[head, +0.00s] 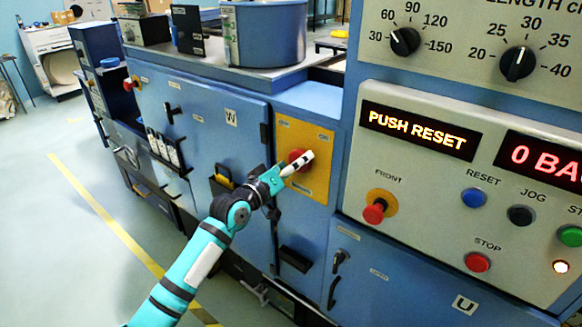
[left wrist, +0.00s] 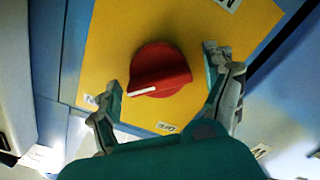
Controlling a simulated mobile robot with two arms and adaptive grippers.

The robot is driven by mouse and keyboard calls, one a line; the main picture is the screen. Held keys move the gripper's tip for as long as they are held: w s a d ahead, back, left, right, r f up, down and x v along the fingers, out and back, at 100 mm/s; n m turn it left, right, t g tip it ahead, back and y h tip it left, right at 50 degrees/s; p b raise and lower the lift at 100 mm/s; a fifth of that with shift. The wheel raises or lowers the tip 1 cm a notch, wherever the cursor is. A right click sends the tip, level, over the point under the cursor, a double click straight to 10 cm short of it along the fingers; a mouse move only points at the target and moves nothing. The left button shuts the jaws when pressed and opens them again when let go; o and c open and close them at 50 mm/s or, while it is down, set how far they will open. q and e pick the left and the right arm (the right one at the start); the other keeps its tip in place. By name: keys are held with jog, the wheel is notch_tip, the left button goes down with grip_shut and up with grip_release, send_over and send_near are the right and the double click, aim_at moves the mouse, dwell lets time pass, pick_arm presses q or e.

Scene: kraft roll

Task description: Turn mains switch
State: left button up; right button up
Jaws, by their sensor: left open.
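The mains switch is a red rotary knob (left wrist: 160,70) on a yellow plate (left wrist: 95,65) in the left wrist view. Its white mark points toward the lower left. In the head view the knob (head: 298,157) is partly hidden behind my gripper, and its yellow plate (head: 318,140) is on the blue cabinet. My left gripper (head: 297,162) is in front of the plate. In the left wrist view my left gripper (left wrist: 165,78) is open, with one finger on each side of the knob. Both fingers look apart from it. My right gripper is not in view.
A control panel (head: 440,215) with lit displays (head: 420,131), push buttons and a red front knob (head: 375,211) stands to the right. A blue cabinet door (head: 205,130) is to the left. Open floor (head: 60,230) lies at the left.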

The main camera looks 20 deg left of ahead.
pick_arm(q)
jog(key=v, duration=1.2)
jog(key=a+f+g+y, duration=0.2)
jog(key=f, duration=1)
jog(key=a+f+g+y, duration=0.2)
jog(key=a+f, duration=0.1)
jog(key=f, duration=0.9)
jog(key=s+f+m+g+y, duration=0.1)
jog(key=s+f+g, duration=0.1)
jog(key=s+f, duration=0.45)
jog(key=s+f+g, duration=0.1)
jog(key=s+f, duration=0.2)
jog(key=f, duration=0.7)
jog(key=s+d+f+m+g+y, duration=0.1)
jog(key=s+f+m+g, duration=0.1)
jog(key=s+f, duration=0.7)
jog(key=s+d+f+m+g, duration=0.1)
jog(key=s+f+g, duration=0.2)
jog(key=s+f, duration=0.6)
jog(key=s+d+f+m+g, duration=0.1)
jog(key=s+f+g, duration=0.1)
jog(key=s, duration=0.9)
jog(key=s+d+f+m+g, duration=0.2)
jog(key=s+f, duration=0.2)
jog(key=s, duration=0.7)
jog(key=shift+s+d+f, duration=0.15)
jog(key=shift+d+f, duration=0.1)
